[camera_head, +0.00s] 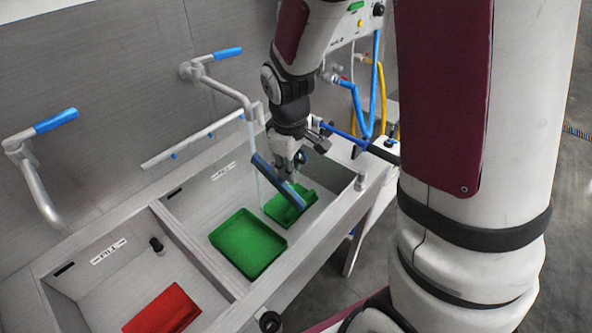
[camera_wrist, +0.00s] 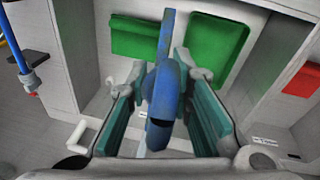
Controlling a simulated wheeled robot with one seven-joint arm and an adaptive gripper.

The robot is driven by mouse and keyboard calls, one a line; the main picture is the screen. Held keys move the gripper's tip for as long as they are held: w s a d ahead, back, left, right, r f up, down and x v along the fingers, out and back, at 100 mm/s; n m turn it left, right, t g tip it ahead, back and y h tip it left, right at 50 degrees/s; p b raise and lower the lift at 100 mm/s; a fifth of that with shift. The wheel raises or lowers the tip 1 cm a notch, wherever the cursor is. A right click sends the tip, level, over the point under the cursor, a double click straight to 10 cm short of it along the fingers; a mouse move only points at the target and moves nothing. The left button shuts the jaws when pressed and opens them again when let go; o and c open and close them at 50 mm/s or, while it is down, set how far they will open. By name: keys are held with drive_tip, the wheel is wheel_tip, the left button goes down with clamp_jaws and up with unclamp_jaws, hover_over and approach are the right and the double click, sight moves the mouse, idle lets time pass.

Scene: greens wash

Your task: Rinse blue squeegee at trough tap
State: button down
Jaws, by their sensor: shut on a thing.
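My gripper (camera_head: 292,172) is shut on the blue squeegee (camera_head: 268,172) and holds it tilted above the right basin of the trough (camera_head: 190,222). In the wrist view the squeegee (camera_wrist: 166,75) lies between the two green-padded fingers. The trough tap (camera_head: 222,84) with a blue lever stands left of my gripper. A thin pale stream (camera_head: 252,135) falls from its spout into the right basin. The stream passes close to the squeegee's upper left end; I cannot tell whether it touches. Part of the squeegee is hidden by my gripper.
A green tray (camera_head: 248,243) and a smaller green tray (camera_head: 290,207) lie in the right basin below the squeegee. A red tray (camera_head: 165,309) lies in the left basin. Another tap (camera_head: 38,180) stands at the left. A blue hose (camera_head: 359,110) hangs behind my arm.

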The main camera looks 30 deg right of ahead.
drive_tip(key=b, duration=0.2)
hover_over(276, 175)
drive_tip(key=shift+w+f, duration=0.1)
drive_tip(key=shift+f, duration=0.55)
drive_tip(key=shift+d, duration=0.2)
drive_tip(key=shift+w+d, duration=0.15)
drive_tip(key=shift+d, duration=0.25)
drive_tip(key=shift+a, duration=0.1)
idle(0.3)
drive_tip(key=shift+a, duration=0.5)
drive_tip(key=shift+s, duration=0.2)
drive_tip(key=s+d+p, duration=0.2)
drive_tip(key=s+p, duration=0.1)
drive_tip(key=s, duration=0.4)
drive_tip(key=shift+s+p, duration=0.3)
drive_tip(key=shift+p, duration=0.1)
